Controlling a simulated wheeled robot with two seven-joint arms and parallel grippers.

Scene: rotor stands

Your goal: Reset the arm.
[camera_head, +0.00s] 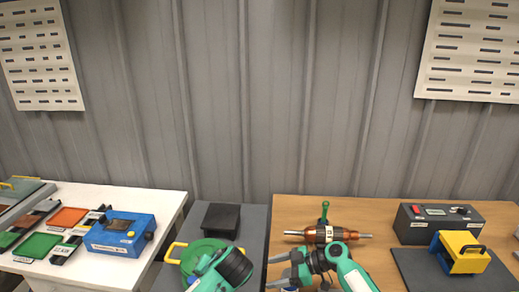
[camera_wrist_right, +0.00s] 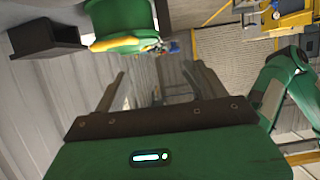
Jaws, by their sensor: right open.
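My right gripper (camera_head: 279,270) is at the bottom middle of the head view, in front of the wooden table, with its grey fingers pointing left. In the right wrist view (camera_wrist_right: 157,82) its two fingers stand apart with nothing between them. A copper-coloured rotor (camera_head: 323,235) with a metal shaft lies across the wooden table just behind my right wrist, and the arm hides part of what is under it. My left arm (camera_head: 222,272) shows at the bottom, green with a black end. Its gripper fingers are out of view.
A round green piece with yellow handles (camera_head: 176,252) and a black box (camera_head: 221,219) are on the grey middle table. A blue device (camera_head: 121,235) and trays fill the left white table. A dark control box (camera_head: 437,224) and a yellow-blue device (camera_head: 462,252) are at right.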

